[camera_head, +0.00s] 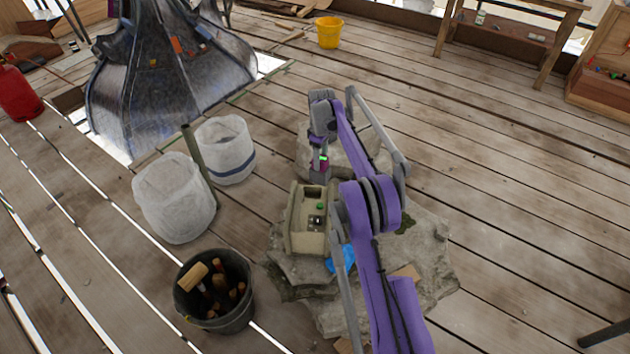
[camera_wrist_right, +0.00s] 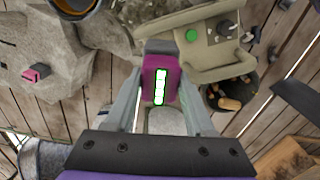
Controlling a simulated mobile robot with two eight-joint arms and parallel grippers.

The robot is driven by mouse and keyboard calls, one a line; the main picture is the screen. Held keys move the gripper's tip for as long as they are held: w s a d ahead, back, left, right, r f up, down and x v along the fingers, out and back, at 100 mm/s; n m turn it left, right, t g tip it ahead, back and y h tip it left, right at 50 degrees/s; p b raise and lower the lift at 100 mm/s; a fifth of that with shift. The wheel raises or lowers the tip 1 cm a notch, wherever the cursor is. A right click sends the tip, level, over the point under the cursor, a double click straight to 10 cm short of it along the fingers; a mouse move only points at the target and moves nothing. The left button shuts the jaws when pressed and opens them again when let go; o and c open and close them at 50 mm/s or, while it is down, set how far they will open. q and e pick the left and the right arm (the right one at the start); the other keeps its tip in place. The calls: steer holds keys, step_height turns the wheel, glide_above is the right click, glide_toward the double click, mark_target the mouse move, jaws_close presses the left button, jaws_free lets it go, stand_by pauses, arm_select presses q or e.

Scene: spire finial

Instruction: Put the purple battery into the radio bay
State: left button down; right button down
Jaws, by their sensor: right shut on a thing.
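The purple battery (camera_wrist_right: 160,85) has a lit green strip of bars and sits between the fingers of my right gripper (camera_wrist_right: 161,100). In the head view the battery (camera_head: 323,164) shows small, with my right gripper (camera_head: 321,172) shut on it. The beige radio (camera_head: 307,222) lies on the stone slabs just below the gripper in the picture, with its recess facing up. It also shows in the wrist view (camera_wrist_right: 215,62), beyond and right of the battery. The battery appears apart from the bay; its exact height is unclear. My left gripper is not in view.
A small pink and dark block (camera_wrist_right: 36,72) lies on stone at left in the wrist view. A black bucket of tools (camera_head: 215,290) stands left of the slabs (camera_head: 430,262). Two whitish sacks (camera_head: 174,197) stand further left. A blue item (camera_head: 346,259) lies beside the radio.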

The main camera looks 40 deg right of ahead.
mark_target(320, 174)
step_height(320, 174, down, 2)
steer(key=shift+s+f, duration=0.1)
steer(key=shift+f, duration=2.05)
steer(key=shift+f, duration=0.1)
steer(key=shift+f+b, duration=0.5)
steer(key=shift+b, duration=0.05)
steer(key=shift+c, duration=1.3)
jaws_free()
